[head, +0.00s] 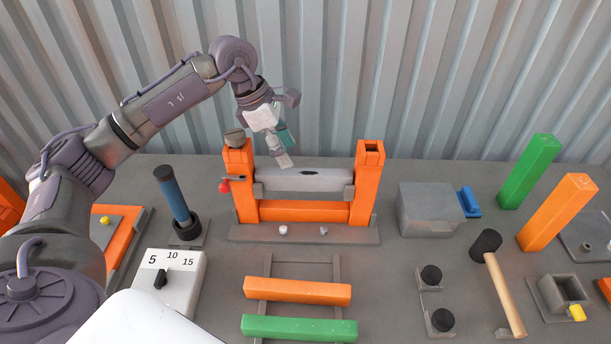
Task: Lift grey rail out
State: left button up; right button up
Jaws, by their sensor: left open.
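The grey rail (315,180) lies level between two upright orange posts, the left post (243,190) and the right post (367,182). It sits above an orange crossbar (305,211). A dark mark shows on the top of the rail near its middle. My left gripper (287,140) is open and empty, above and behind the left part of the rail. Its lower fingertip comes close to the rail's top edge; I cannot tell whether they touch. My right gripper is out of view.
A grey cap (235,138) sits on the left post, with a red-knobbed pin (224,186) at its side. A blue-handled tool (177,200) stands left. A grey box (428,210) stands right. Orange (297,290) and green (299,329) bars lie in front. A corrugated wall (420,80) closes the back.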

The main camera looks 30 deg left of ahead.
aim_at(300, 171)
pick_arm(q)
jog(key=x, duration=0.3)
jog(key=shift+w+d+f, duration=0.1)
jog(key=shift+f, duration=0.1)
jog(key=shift+w+f+p, duration=0.15)
jog(key=shift+f+p, duration=0.05)
jog(key=shift+p, duration=0.2)
jog(key=p+x, duration=0.2)
jog(key=x, duration=0.2)
jog(key=shift+w+f, duration=0.1)
jog(key=shift+d+f, duration=0.1)
jog(key=shift+f, duration=0.2)
jog(key=shift+c, duration=0.5)
jog(key=shift+w, duration=0.1)
grip_shut()
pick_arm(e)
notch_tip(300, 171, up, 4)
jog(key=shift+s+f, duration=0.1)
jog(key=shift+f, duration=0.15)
